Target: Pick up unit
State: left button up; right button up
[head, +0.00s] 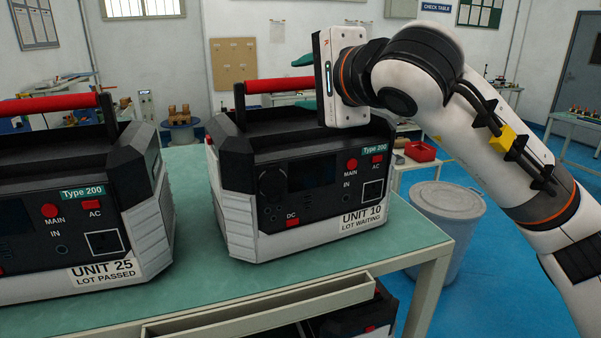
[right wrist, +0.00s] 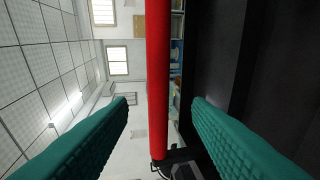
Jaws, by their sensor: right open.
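UNIT 10 (head: 306,185), a black and white Type 200 unit labelled LOT WAITING, stands upright on the green-topped table in the head view. Its red top handle (head: 280,85) runs toward my right gripper (head: 312,76), which is at the handle's right part, above the unit. In the right wrist view, the red handle (right wrist: 157,60) passes between the two teal fingers of the open right gripper (right wrist: 160,106), with a gap on each side. UNIT 25 (head: 75,215), labelled LOT PASSED, stands to the left with a similar red handle. My left gripper is out of view.
The green table (head: 215,275) has a narrow clear strip between the two units and bare room at its right front. Another unit (head: 350,322) shows partly below the tabletop. A grey lidded bin (head: 447,215) stands on the floor to the right.

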aim_at(297, 80)
jog(key=shift+x, duration=0.95)
jog(key=p+x, duration=0.4)
jog(key=shift+w+d+r, duration=0.1)
jog(key=shift+w, duration=0.35)
jog(key=shift+w+f, duration=0.25)
jog(key=shift+w, duration=0.05)
jog(key=shift+s, duration=0.1)
grip_shut()
jog(key=shift+s+r, duration=0.1)
jog(key=shift+r, duration=0.4)
jog(key=shift+f, duration=0.1)
